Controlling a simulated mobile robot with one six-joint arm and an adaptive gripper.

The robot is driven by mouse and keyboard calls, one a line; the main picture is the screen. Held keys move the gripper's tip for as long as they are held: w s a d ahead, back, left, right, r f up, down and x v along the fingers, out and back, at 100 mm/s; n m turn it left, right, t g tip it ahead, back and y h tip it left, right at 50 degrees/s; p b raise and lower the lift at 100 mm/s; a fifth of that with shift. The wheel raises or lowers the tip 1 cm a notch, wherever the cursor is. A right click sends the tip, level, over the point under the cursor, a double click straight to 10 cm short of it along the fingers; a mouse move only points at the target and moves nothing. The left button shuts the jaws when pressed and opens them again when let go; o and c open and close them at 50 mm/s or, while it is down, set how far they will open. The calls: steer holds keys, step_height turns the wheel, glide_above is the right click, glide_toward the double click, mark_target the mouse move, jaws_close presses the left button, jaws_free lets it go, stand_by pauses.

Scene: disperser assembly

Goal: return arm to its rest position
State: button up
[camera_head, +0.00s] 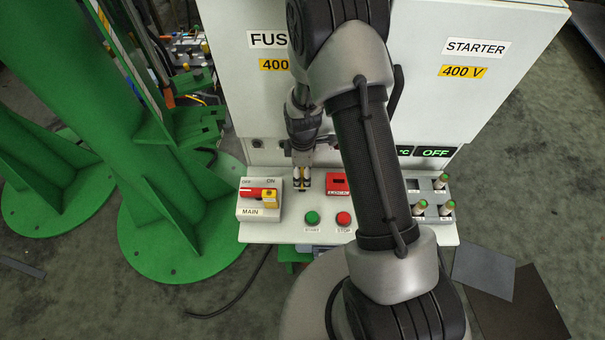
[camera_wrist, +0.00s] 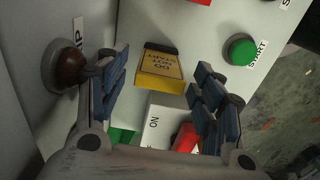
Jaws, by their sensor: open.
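My gripper (camera_head: 302,182) hangs low over the control panel, between the MAIN switch box and the red LOCK box. In the wrist view my gripper (camera_wrist: 165,92) has its two blue-padded fingers spread wide apart. A yellow block with printed text and a dark top edge (camera_wrist: 160,68) shows in the gap between them, with space on both sides. Yellow also shows at the fingertips in the head view, partly hidden by the fingers. My arm reaches across the middle of the head view and covers part of the cabinet and panel.
The MAIN switch box (camera_head: 247,209) has a red handle and a yellow part. The START button (camera_head: 312,217), STOP button (camera_head: 343,218) and red LOCK box (camera_head: 338,184) are close by. A green stand (camera_head: 165,225) is left.

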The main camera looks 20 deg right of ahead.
step_height(320, 180, up, 3)
steer(key=shift+f+p, duration=0.2)
steer(key=shift+p, duration=0.1)
stand_by(0.4)
steer(key=shift+s+r+m, duration=0.15)
steer(key=shift+r+m, duration=0.15)
steer(key=shift+r, duration=0.05)
steer(key=s+r+m+t, duration=0.1)
steer(key=s+r+m, duration=0.2)
steer(key=r, duration=0.8)
steer(key=s+r+m+t, duration=0.1)
steer(key=s+r+m, duration=0.25)
steer(key=r, duration=0.75)
steer(key=s+r+m+t, duration=0.2)
steer(key=s+r+m, duration=0.5)
steer(key=s+r, duration=0.5)
steer(key=shift+s+r+t, duration=0.3)
steer(key=shift+s+r, duration=0.05)
steer(key=shift+s, duration=1)
steer(key=shift+c, duration=0.2)
